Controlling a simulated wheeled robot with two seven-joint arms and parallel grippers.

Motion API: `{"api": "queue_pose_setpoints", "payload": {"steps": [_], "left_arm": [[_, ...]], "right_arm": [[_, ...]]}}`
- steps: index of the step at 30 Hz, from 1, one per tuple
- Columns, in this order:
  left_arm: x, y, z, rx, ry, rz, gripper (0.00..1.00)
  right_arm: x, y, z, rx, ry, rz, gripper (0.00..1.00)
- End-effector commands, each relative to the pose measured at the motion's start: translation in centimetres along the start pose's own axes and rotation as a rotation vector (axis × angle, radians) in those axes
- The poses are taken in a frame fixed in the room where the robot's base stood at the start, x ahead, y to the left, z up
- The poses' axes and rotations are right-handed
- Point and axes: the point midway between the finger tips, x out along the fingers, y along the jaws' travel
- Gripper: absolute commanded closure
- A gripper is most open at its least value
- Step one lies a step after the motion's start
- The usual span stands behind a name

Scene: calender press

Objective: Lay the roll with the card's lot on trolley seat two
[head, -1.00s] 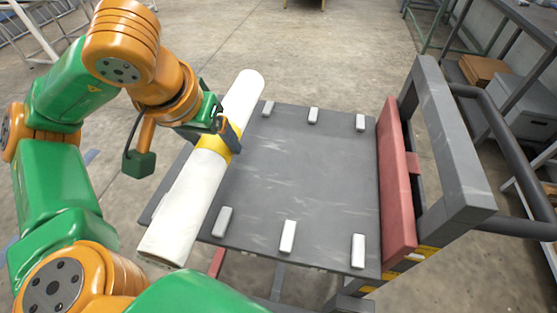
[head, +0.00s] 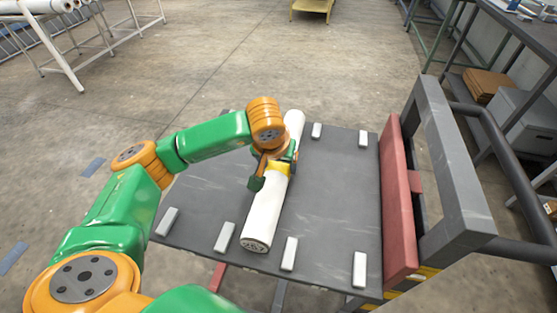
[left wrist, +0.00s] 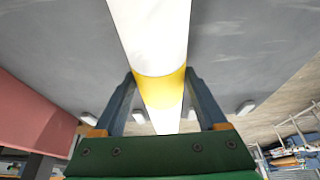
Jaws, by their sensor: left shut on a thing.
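A white roll (head: 267,210) with a yellow band (left wrist: 160,90) lies lengthwise over the dark grey trolley deck (head: 335,190). Its near end is between two pale blocks (head: 225,237) (head: 289,253) of the near row. Its far end is just left of a far-row block (head: 316,130). My left gripper (head: 280,168) is shut on the roll at the yellow band; in the left wrist view its fingers (left wrist: 160,105) stand on both sides of the band. I cannot tell whether the roll touches the deck. My right gripper is out of view.
A red upright panel (head: 395,205) and grey frame with handle (head: 455,170) bound the deck on the right. The deck right of the roll is bare between the block rows. A white rack with rolls (head: 60,8) stands far left. Shelving (head: 520,50) stands at the right.

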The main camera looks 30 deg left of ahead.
Motion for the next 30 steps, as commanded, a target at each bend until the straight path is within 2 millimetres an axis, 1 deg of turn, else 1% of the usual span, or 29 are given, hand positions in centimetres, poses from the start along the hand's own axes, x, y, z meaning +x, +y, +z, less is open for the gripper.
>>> {"api": "queue_pose_setpoints", "payload": {"steps": [8,9,11,12,18,20,22,26,30], "left_arm": [[0.3,0.0,0.1,-0.001,0.002,0.001,1.0],[0.3,0.0,0.1,-0.001,0.001,0.0,0.2],[0.2,0.0,0.1,-0.001,0.001,0.0,0.04],[0.2,0.0,0.1,-0.001,0.001,0.0,0.0],[0.1,0.0,0.0,-0.001,0.0,0.0,0.0],[-0.3,0.0,-0.1,-0.001,0.001,0.001,0.0],[-1.1,0.1,-0.1,-0.001,0.002,0.003,0.0],[-4.2,0.1,-0.1,-0.001,0.007,0.004,0.0],[-7.8,0.1,-0.1,0.0,0.006,0.004,0.0]], "right_arm": [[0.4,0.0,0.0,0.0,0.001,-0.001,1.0],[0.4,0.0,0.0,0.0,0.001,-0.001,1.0],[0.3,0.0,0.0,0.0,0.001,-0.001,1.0],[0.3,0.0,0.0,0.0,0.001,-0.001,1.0],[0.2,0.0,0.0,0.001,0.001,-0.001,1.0],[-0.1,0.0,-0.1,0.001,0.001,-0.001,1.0],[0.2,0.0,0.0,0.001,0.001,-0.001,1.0],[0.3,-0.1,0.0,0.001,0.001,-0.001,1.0],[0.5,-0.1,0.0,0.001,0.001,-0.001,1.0]]}}
